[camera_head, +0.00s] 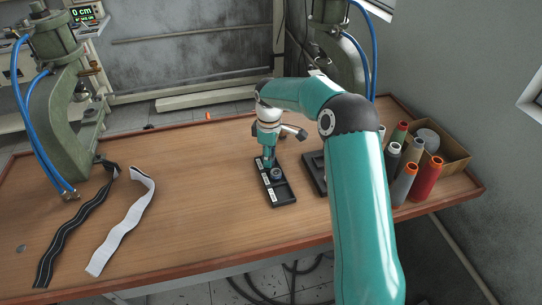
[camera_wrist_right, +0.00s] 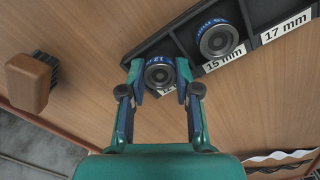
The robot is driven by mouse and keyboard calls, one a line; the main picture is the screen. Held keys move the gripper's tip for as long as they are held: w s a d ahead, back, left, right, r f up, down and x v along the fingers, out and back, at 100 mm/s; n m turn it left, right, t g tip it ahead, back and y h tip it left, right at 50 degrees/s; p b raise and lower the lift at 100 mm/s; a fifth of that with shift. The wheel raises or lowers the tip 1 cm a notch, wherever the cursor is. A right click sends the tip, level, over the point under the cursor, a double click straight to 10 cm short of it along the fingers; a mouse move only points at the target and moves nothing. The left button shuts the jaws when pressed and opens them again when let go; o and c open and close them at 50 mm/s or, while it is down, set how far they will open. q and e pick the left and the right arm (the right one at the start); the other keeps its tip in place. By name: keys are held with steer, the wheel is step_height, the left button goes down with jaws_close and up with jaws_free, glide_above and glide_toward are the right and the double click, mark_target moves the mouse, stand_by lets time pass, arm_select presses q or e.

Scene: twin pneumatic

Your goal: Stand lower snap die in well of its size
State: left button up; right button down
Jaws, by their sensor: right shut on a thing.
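My right gripper (camera_head: 268,163) points down over the far end of the black die tray (camera_head: 286,196). In the right wrist view the gripper (camera_wrist_right: 158,78) is shut on a small round metal die with a blue band (camera_wrist_right: 159,75), one finger on each side. This die is at the tray's end well, and its size label is mostly covered. I cannot tell whether the die touches the well floor. A second blue-banded die (camera_wrist_right: 218,41) stands in the 15 mm well. The 17 mm well beside it looks empty. My left gripper is out of view.
A second dark tray (camera_head: 316,172) lies right of the die tray, partly behind my arm. Several thread spools (camera_head: 405,182) and a cardboard box (camera_head: 452,156) stand at the right. Straps (camera_head: 126,222) lie at the left by a green press (camera_head: 62,110). A brush (camera_wrist_right: 32,82) shows in the wrist view.

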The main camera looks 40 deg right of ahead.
steer(key=shift+s+a+f, duration=0.15)
steer(key=shift+s+f, duration=0.1)
steer(key=shift+f, duration=0.45)
steer(key=c, duration=1)
jaws_free()
steer(key=shift+o, duration=0.9)
steer(key=shift+f, duration=0.1)
steer(key=shift+w+f, duration=0.1)
steer(key=shift+w, duration=0.05)
steer(key=shift+r, duration=0.25)
steer(key=shift+w+r+p, duration=0.1)
steer(key=shift+r+p, duration=0.3)
steer(key=shift+r, duration=0.35)
steer(key=shift+d+r+b, duration=0.2)
steer(key=shift+r+b, duration=0.1)
steer(key=shift+r, duration=0.1)
step_height(320, 180, up, 11)
